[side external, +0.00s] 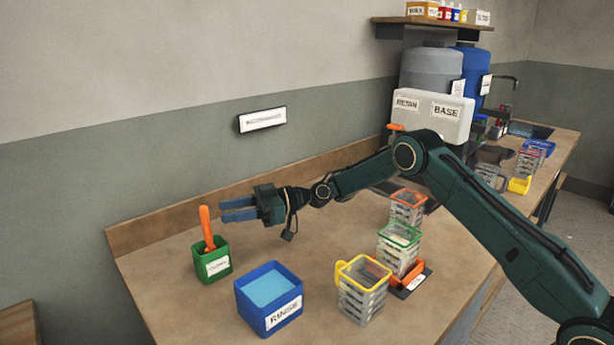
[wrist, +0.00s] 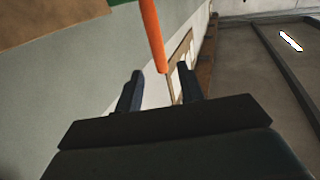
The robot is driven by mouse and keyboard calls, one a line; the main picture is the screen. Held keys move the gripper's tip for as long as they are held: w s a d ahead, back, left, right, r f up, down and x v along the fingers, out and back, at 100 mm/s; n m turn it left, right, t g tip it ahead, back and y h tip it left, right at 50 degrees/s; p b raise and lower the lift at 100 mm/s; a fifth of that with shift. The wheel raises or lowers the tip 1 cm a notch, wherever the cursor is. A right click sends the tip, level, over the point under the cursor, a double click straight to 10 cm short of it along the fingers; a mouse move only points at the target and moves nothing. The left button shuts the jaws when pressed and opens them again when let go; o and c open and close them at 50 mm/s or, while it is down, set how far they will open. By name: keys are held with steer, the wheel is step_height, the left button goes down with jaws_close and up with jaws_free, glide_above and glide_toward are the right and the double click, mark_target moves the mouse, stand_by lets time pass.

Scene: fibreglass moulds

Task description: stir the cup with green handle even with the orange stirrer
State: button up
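The orange stirrer (side external: 206,228) stands slightly tilted in the green CLEAN holder (side external: 212,264) at the left of the bench; its lower end is hidden inside. My gripper (side external: 223,210) is open and level, its blue fingers pointing left toward the stirrer's upper part. In the wrist view the stirrer (wrist: 152,35) shows ahead, lined up with the gap between the spread fingertips (wrist: 160,80); no contact is visible.
A blue RINSE tub (side external: 268,298) of blue liquid stands in front of my gripper. A yellow-handled cup (side external: 362,289) and an orange-rimmed cup (side external: 406,207) stand near the green one. Bench behind the tub is clear.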

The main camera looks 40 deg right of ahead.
glide_above(210, 247)
steer(key=shift+w+d, duration=0.15)
steer(key=shift+w, duration=0.25)
jaws_close()
steer(key=shift+r, duration=0.1)
steer(key=shift+r, duration=5.4)
